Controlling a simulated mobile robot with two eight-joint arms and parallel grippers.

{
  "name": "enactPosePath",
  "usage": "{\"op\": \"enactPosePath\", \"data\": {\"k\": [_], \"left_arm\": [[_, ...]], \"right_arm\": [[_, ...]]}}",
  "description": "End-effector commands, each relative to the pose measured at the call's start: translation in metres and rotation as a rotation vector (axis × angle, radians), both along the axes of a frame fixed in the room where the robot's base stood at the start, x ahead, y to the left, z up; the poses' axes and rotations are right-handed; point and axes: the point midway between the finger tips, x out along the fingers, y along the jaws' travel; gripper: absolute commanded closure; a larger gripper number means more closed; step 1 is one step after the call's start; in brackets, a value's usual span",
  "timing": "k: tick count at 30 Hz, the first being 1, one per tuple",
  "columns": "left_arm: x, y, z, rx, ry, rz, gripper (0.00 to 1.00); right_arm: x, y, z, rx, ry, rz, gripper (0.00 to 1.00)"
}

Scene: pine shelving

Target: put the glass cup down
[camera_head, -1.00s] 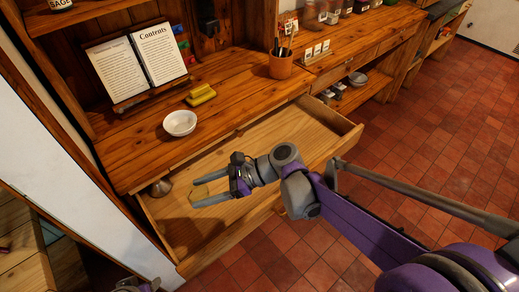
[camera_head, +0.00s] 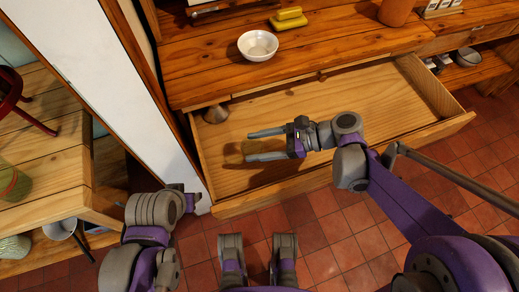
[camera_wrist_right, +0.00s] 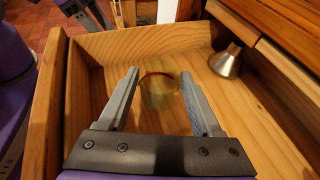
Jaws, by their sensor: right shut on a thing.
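The glass cup (camera_head: 252,147) is a see-through, faintly yellow shape between the fingertips of my right gripper (camera_head: 256,145). In the right wrist view the cup (camera_wrist_right: 159,94) shows a reddish line near its rim, between the two grey fingers (camera_wrist_right: 155,100). The right gripper is shut on it, at the left part of the open wooden drawer (camera_head: 395,118). I cannot tell whether the cup touches the drawer floor.
A metal funnel-like piece (camera_head: 216,113) stands in the drawer's back left corner; it also shows in the wrist view (camera_wrist_right: 226,62). A white bowl (camera_head: 258,45) and yellow object (camera_head: 289,17) sit on the worktop above. The drawer's right part is clear.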

Motion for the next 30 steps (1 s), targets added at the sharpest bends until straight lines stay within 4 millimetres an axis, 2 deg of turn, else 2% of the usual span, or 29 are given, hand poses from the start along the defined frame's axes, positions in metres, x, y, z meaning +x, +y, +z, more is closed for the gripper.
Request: {"op": "enactPosePath", "data": {"k": [9, 20, 21, 26, 30], "left_arm": [[0.001, 0.000, -0.015, 0.000, 0.005, 0.000, 0.50], [0.001, 0.000, -0.017, 0.000, 0.006, 0.000, 0.50], [0.001, 0.000, -0.017, 0.000, 0.006, 0.000, 0.50], [0.001, 0.000, -0.016, 0.000, 0.006, 0.000, 0.50], [0.001, 0.000, -0.016, 0.000, 0.006, 0.000, 0.50]], "right_arm": [[0.000, 0.000, -0.038, 0.000, 0.001, 0.000, 0.90], [0.000, 0.000, -0.041, 0.000, 0.000, 0.000, 0.90], [0.000, 0.000, -0.042, 0.000, 0.000, 0.000, 0.32], [0.000, 0.000, -0.041, 0.000, 0.000, 0.000, 0.04], [0.000, 0.000, -0.041, 0.000, 0.000, 0.000, 0.04]]}}
